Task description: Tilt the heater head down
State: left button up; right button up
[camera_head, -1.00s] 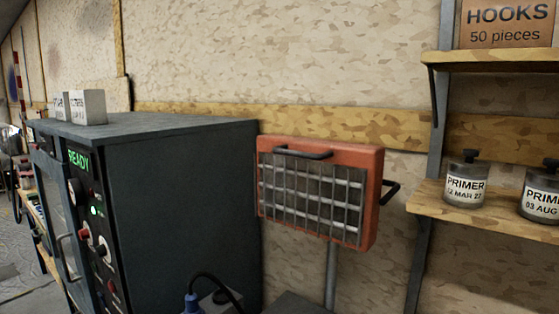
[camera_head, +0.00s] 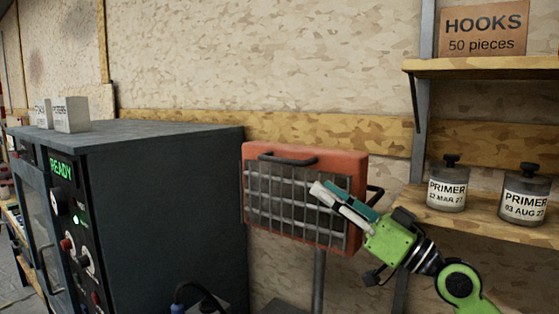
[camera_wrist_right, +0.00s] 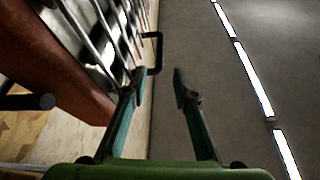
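The heater head (camera_head: 305,157) is an orange-red box on a grey pole (camera_head: 318,280), its barred grille facing forward and roughly upright. A dark handle (camera_head: 288,160) runs along its upper front edge, and another bar sticks out at its right side (camera_head: 376,192). My right gripper (camera_head: 320,189), green with teal fingers, is in front of the grille, below and right of the upper handle. In the right wrist view my gripper (camera_wrist_right: 158,76) is open and empty; a black handle (camera_wrist_right: 157,52) shows beyond the gap between its fingertips. Contact with the grille cannot be told. My left gripper is out of view.
A dark cabinet (camera_head: 170,220) with a lit panel stands left of the heater, with pale boxes (camera_head: 71,115) on top. Shelves at the right hold primer jars (camera_head: 447,186) and a hooks box (camera_head: 484,30). Open wall lies above the heater.

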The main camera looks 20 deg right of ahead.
aim_at(279, 160)
jog(key=p+x, duration=0.7)
jog(key=x, duration=0.6)
jog(key=shift+w+a, duration=0.25)
grip_shut()
